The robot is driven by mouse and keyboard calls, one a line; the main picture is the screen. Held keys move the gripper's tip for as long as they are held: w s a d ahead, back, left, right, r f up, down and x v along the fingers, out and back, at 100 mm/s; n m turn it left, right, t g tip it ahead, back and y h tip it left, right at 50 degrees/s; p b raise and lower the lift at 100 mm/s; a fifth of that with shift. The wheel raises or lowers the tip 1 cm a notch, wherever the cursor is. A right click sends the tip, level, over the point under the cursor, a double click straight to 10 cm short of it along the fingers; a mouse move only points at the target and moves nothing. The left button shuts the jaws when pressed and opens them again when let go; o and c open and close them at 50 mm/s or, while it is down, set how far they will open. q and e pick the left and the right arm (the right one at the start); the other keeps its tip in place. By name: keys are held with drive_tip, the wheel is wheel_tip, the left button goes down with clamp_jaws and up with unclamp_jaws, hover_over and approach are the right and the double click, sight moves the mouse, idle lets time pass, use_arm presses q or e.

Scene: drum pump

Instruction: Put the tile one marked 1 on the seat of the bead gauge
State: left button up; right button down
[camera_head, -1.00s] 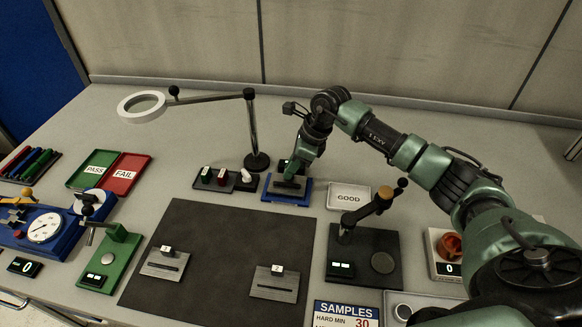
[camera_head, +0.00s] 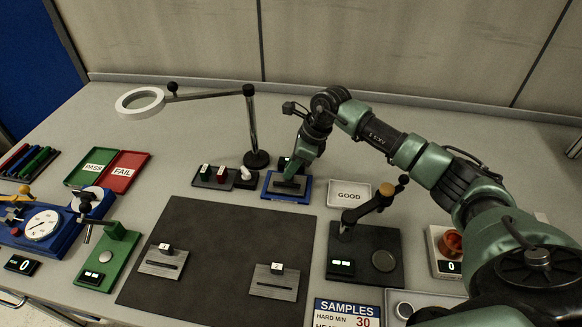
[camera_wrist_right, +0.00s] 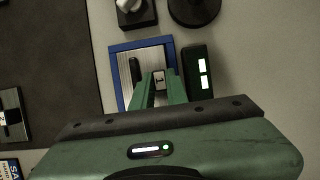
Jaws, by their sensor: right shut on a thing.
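The tile marked 1 (camera_wrist_right: 147,60) is a brushed metal plate with a dark raised strip and a small block bearing the number. It lies within the blue-rimmed seat (camera_wrist_right: 115,79), which has a small display (camera_wrist_right: 201,77) beside it. The seat also shows in the head view (camera_head: 276,195). I cannot tell for certain that this is the bead gauge. My right gripper (camera_wrist_right: 158,86) is over the seat, its fingers shut on the tile's numbered block; it also shows in the head view (camera_head: 290,178). The fingers hide part of the tile. My left gripper is not in view.
Tiles marked 3 (camera_head: 163,262) and 2 (camera_head: 275,281) lie on the dark mat (camera_head: 215,250). A magnifier lamp base (camera_head: 256,159) and a rack of small pieces (camera_head: 226,178) stand close to the seat. A GOOD tray (camera_head: 349,195) and a black lever fixture (camera_head: 365,250) are to the right.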

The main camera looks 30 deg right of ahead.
drive_tip(key=shift+f+b, duration=0.15)
drive_tip(key=shift+b, duration=0.2)
idle(0.7)
idle(0.4)
drive_tip(key=c, duration=1.3)
unclamp_jaws()
drive_tip(key=shift+c, duration=0.2)
drive_tip(key=shift+o, duration=1.4)
drive_tip(key=shift+f, duration=0.15)
drive_tip(key=shift+r+p, duration=0.4)
drive_tip(key=shift+r, duration=0.2)
drive_tip(key=shift+s+r+p, duration=0.1)
drive_tip(key=shift+r+p, duration=0.6)
drive_tip(key=shift+r, duration=0.65)
drive_tip(key=shift+r+p, duration=1.15)
drive_tip(key=shift+r, duration=1)
